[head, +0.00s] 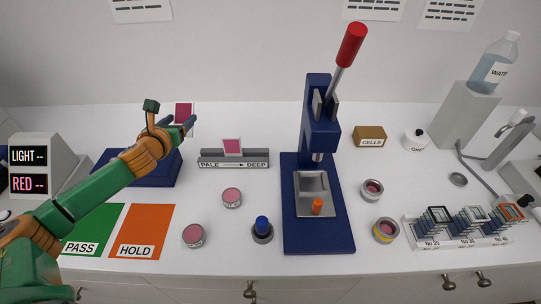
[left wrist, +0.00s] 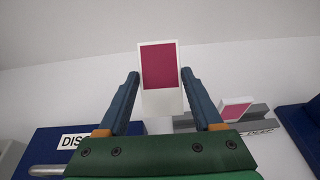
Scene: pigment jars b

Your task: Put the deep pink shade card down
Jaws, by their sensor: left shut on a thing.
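The deep pink shade card (head: 184,112) is a white card with a deep pink patch. My left gripper (head: 178,122) is shut on it and holds it upright in the air, above and behind the dark blue box. In the left wrist view the card (left wrist: 159,66) stands between the two fingertips, gripped by its side edges. The grey rack marked PALE to DEEP (head: 256,158) is to the right of the gripper, apart from the held card. One lighter pink card (head: 232,146) stands in its middle part. My right gripper is not in view.
The dark blue box (head: 165,171) is partly hidden by my left arm; its label starts DIS in the left wrist view. Green PASS (head: 104,228) and orange HOLD (head: 141,230) mats lie in front. A blue press (head: 318,240) with a red lever stands right of the rack.

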